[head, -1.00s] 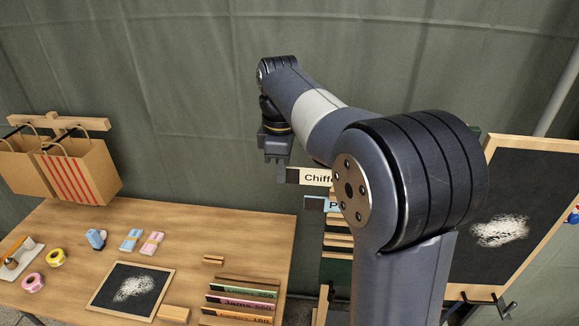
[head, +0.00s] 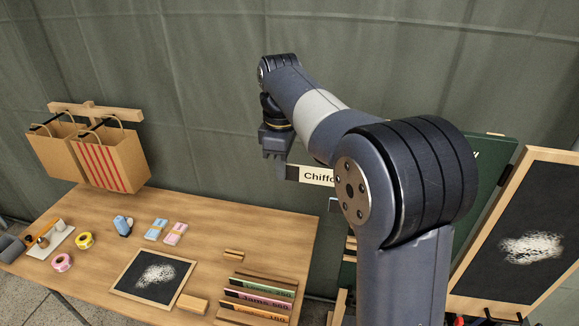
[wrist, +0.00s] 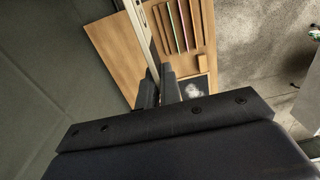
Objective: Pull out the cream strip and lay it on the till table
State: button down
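The cream strip (head: 317,176), with black lettering starting "Chiff" and a dark left end, is held in the air by my gripper (head: 277,160). My arm hides its right end. In the wrist view the strip (wrist: 137,25) shows nearly edge-on, running up from between the fingers of my gripper (wrist: 158,92), which are shut on it. The wooden table (head: 205,215), which I take to be the till table, stands lower left, below the gripper. It also shows in the wrist view (wrist: 113,55). The green board (head: 492,190) is at right, mostly behind my arm.
On the table are a rack (head: 240,311) of coloured strips, a small chalkboard (head: 133,284), wooden blocks, two note bundles, tape rolls and a blue item. Paper bags (head: 112,160) hang at the back left. A framed chalkboard (head: 535,210) stands right. The table's back middle is clear.

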jog(key=shift+w+a, duration=0.3)
jog(key=shift+a, duration=0.6)
jog(key=shift+w+a, duration=0.25)
jog(key=shift+a, duration=0.6)
jog(key=shift+w+a, duration=0.3)
jog(key=shift+a, duration=0.6)
